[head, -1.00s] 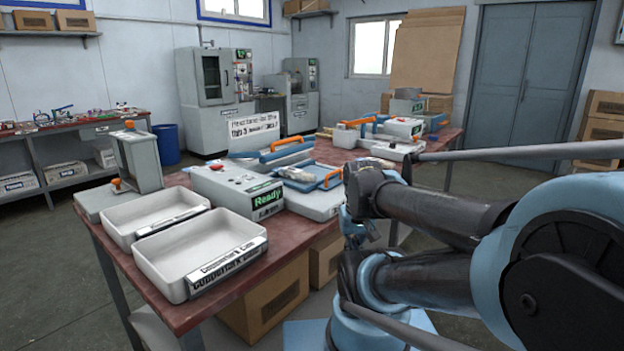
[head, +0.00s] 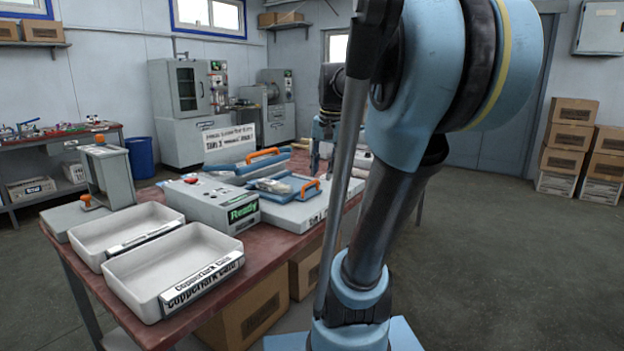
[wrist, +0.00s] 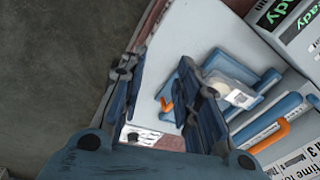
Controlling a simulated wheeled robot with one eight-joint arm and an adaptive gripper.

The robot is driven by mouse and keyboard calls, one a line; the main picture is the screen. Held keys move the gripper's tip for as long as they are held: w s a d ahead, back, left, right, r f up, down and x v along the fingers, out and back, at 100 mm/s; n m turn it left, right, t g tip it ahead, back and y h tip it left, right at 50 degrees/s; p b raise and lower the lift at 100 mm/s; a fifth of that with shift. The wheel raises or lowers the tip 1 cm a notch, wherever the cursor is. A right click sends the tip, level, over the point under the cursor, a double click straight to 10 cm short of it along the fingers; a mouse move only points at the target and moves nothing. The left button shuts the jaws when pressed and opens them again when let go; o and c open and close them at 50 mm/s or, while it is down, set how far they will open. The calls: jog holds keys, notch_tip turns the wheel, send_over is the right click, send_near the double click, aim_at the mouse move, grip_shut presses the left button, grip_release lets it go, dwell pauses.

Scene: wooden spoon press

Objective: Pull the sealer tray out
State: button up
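A blue tray with an orange handle (head: 287,188) lies on a pale flat unit on the table, with a clear packet on it. In the wrist view this tray (wrist: 190,75) shows beyond and right of my fingers, and its packet (wrist: 238,94) has a label. A second blue tray with an orange handle (head: 245,166) lies behind it. I cannot tell which one is the sealer tray. My gripper (wrist: 158,68) is open and empty above the pale surface, its right finger partly hiding the orange handle. In the head view my arm partly hides the gripper.
A grey box with a green "Ready" display (head: 214,204) stands left of the tray. Two white bins, the nearer one (head: 150,268) labelled, sit at the table's front left. A printed sign (head: 229,143) stands behind. Open floor lies right of the table.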

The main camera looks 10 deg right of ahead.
aim_at(313, 182)
jog(key=w+d+r+m, duration=0.2)
jog(key=w+r+m, duration=0.1)
jog(key=w+r, duration=0.7)
jog(key=shift+y, duration=0.3)
jog(key=x, duration=1.7)
jog(key=shift+f, duration=0.2)
grip_shut()
